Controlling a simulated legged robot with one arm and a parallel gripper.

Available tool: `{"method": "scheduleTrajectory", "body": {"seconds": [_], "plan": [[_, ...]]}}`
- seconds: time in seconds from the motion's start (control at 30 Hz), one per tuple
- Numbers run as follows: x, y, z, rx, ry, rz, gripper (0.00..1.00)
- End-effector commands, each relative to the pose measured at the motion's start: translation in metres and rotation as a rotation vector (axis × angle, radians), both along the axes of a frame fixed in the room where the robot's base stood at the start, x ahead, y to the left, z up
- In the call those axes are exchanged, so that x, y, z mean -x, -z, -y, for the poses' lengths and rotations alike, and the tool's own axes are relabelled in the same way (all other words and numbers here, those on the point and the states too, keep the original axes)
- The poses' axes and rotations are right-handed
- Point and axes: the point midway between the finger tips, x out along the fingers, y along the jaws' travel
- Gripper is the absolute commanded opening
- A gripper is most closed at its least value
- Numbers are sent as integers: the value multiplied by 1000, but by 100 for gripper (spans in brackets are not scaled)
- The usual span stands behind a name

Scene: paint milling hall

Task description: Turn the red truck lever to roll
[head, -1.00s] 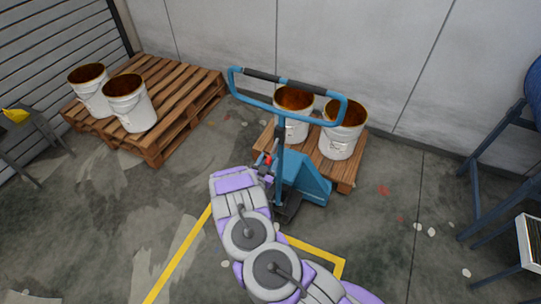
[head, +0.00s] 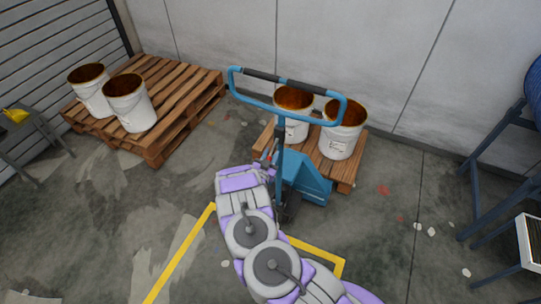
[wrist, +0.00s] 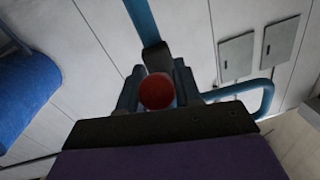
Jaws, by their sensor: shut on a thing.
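The red lever's round knob (wrist: 157,91) shows in the wrist view between the two fingers of my gripper (wrist: 157,88). My gripper is shut on it. In the head view the blue pallet truck (head: 305,178) stands with its looped handle upright. My gripper (head: 267,163) is at the left side of the handle's shaft, low down. I cannot tell the lever's exact setting.
The truck is at a wooden pallet (head: 345,181) bearing two white buckets (head: 343,138). Another pallet (head: 180,100) with two buckets stands at the left. A blue metal stand (head: 478,185) is at the right. Yellow lines (head: 180,255) mark the clear floor.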

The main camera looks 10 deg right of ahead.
Motion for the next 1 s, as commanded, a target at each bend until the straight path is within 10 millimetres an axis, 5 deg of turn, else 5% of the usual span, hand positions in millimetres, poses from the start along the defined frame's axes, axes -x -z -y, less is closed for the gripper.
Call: {"method": "scheduleTrajectory", "body": {"seconds": [0.2, 1.0], "plan": [[-1, -1, -1, 0, -3, 2, 0], [3, -24, -5, -145, 1, -194, 0]]}}
